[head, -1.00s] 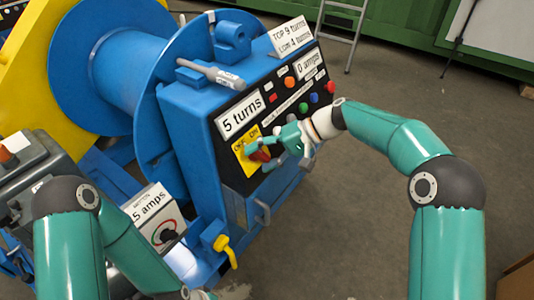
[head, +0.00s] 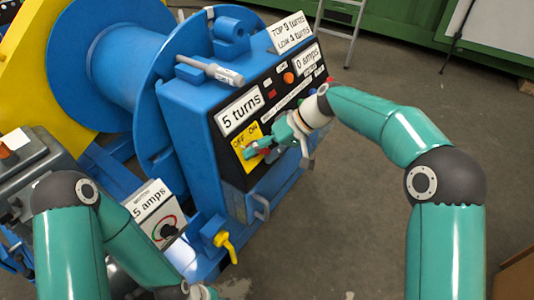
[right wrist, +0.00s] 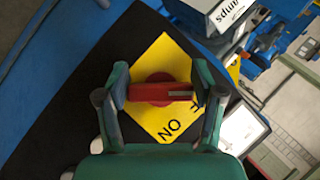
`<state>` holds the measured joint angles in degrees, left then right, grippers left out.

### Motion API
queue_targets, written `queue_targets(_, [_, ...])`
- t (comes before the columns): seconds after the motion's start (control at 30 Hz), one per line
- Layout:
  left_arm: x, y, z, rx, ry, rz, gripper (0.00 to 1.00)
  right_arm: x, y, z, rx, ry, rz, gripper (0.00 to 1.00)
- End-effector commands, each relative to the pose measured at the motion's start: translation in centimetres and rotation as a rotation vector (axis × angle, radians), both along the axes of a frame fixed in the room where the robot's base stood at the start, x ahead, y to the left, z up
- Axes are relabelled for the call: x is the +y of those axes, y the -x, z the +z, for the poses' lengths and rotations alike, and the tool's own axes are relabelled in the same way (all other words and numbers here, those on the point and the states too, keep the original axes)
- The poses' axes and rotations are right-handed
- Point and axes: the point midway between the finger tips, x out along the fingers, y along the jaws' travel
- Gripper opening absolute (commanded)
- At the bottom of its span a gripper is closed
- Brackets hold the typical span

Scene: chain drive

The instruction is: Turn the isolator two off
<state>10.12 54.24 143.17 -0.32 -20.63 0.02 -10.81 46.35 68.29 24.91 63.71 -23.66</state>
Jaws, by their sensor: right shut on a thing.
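The isolator is a yellow plate (head: 240,148) marked OFF and ON, with a red handle, on the black front panel of the blue machine. My right gripper (head: 258,148) reaches it from the right and hides most of the handle in the head view. In the right wrist view the red handle (right wrist: 160,92) lies crosswise over the yellow plate (right wrist: 163,55), between the two green fingers of the gripper (right wrist: 162,95), which is shut on it. No number on the isolator can be read. My left gripper (head: 203,292) shows only in part at the bottom edge; its fingers cannot be made out.
Above the isolator are a "5 turns" display (head: 239,110), a "0 amps" display (head: 307,58) and several coloured buttons. A grey-handled lever (head: 212,71) lies on top. A "5 amps" box (head: 151,203) and a yellow tap handle (head: 226,246) are lower down. Open floor lies to the right.

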Motion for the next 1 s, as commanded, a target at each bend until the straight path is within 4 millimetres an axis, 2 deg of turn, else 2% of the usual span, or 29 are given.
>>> queue_targets(0.17, [0.0,0.0,0.0,0.000,0.000,0.000,0.40,0.0,0.1,-0.3,0.004,0.003,0.003,0.32])
queue_targets(0.2, [0.0,0.0,0.0,0.000,0.000,0.000,0.40,0.0,0.1,-0.3,0.004,0.003,0.003,0.69])
queue_targets(0.33, [0.0,0.0,0.0,0.000,0.000,0.000,0.40,0.0,0.0,-0.2,0.003,0.001,0.001,0.90])
queue_targets(0.37, [0.0,0.0,0.0,0.000,0.000,0.000,0.40,0.0,0.0,-0.2,0.002,0.001,0.001,0.93])
queue_targets(0.77, [0.0,0.0,0.1,0.000,0.000,0.000,0.40,-0.3,-0.1,0.3,-0.002,-0.001,-0.003,0.93])
queue_targets(1.0, [0.0,0.0,0.1,0.000,0.000,0.000,0.40,-2.5,-0.1,2.6,-0.004,-0.002,-0.005,0.93])
